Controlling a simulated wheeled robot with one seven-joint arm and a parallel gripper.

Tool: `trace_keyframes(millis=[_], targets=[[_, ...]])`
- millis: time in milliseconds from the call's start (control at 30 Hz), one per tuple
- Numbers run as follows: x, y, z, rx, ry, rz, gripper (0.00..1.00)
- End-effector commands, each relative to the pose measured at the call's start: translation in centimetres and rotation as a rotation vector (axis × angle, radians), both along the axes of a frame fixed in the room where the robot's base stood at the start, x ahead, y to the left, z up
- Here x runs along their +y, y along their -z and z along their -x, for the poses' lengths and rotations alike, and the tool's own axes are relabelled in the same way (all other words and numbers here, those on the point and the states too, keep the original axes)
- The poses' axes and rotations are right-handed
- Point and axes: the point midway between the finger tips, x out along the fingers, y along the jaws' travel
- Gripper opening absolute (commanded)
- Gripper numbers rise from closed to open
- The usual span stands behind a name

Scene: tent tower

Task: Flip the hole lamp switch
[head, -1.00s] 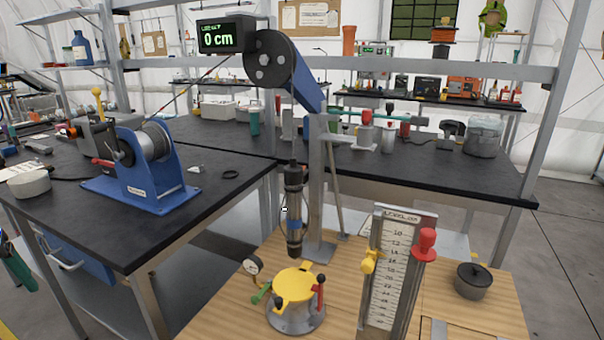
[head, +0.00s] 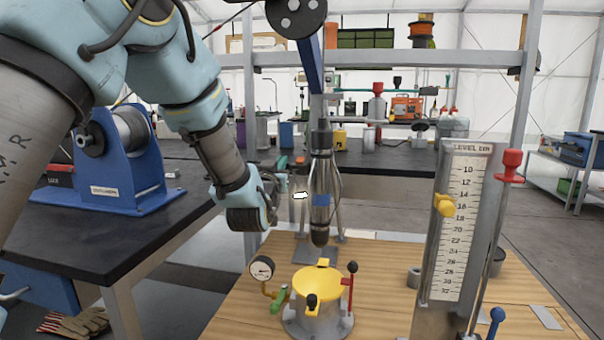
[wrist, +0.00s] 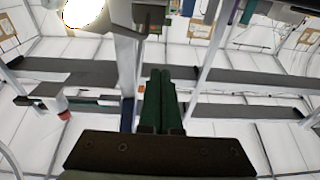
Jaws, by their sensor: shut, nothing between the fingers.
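I cannot pick out a part that is clearly the hole lamp switch. A dark hanging cylinder (head: 320,190) with a blue band is above a yellow-topped pot (head: 316,288), apart from it. The pot has a black-knobbed red lever (head: 350,285) on its right and a green handle (head: 279,299) on its left. My gripper (wrist: 160,75) shows dark green fingers, closed together and empty. In the head view my arm's end is just left of the hanging cylinder; its fingertips are hard to make out there.
A scale board (head: 462,225) with a yellow pointer (head: 444,205) and red knob (head: 511,163) stands at the right. A blue knob (head: 496,316) is at its foot. A pressure gauge (head: 262,269) is beside the pot. A blue winch (head: 110,165) sits on the left bench.

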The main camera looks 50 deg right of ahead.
Motion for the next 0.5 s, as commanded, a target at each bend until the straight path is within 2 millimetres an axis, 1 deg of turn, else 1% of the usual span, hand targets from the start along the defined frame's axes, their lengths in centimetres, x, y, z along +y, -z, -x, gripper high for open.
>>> trace_keyframes(millis=[33,133,500], targets=[[-0.65,0.20,0.83,-0.013,0.011,0.020,0.00],[-1.18,-0.03,1.60,-0.027,0.021,0.041,0.00],[-1.29,-0.24,1.55,-0.028,0.021,0.044,0.00]])
